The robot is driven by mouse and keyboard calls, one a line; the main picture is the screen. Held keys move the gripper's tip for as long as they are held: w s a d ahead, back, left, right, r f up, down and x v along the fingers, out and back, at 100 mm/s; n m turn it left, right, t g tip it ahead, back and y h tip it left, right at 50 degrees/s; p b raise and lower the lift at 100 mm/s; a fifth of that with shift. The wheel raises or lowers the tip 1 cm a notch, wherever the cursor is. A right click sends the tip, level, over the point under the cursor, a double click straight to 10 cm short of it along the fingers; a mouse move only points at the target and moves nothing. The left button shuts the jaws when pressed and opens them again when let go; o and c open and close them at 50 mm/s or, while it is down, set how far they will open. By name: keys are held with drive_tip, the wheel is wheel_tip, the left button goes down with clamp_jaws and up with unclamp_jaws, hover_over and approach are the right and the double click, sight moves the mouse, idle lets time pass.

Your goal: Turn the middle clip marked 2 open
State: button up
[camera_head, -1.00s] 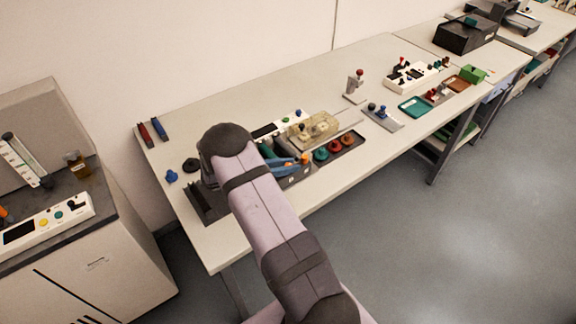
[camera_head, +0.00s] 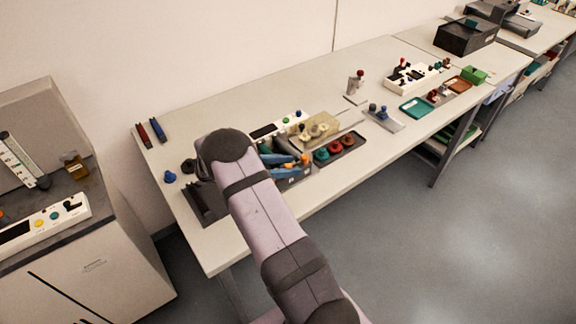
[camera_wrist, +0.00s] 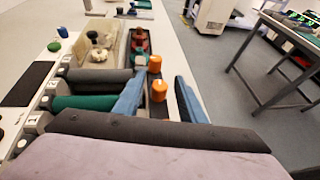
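My gripper (camera_wrist: 158,98) shows two blue fingers standing apart over the station. They appear open, with nothing gripped between them. Two orange pieces (camera_wrist: 155,64) lie in the gap between the fingers, beside the left finger; they look like clips. A dark roller (camera_wrist: 97,80) and a green roller (camera_wrist: 85,103) lie left of the left finger. A further clip may be hidden by my palm. In the head view, the orange pieces (camera_head: 304,159) show beside the blue fingers, partly behind my arm.
A tan block with knobs (camera_head: 320,128) stands just behind the station. A dark tray (camera_head: 341,147) with red and green round pieces is to its right.

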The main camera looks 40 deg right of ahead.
sight(286, 166)
drive_tip(key=b+v, duration=0.2)
drive_tip(key=v, duration=0.3)
drive_tip(key=shift+w+a+r, duration=0.1)
drive_tip(key=shift+w+a, duration=0.05)
drive_tip(key=shift+a, duration=0.2)
drive_tip(key=shift+a+r+b, duration=0.3)
drive_tip(key=shift+a+r, duration=0.05)
drive_tip(key=shift+a, duration=0.3)
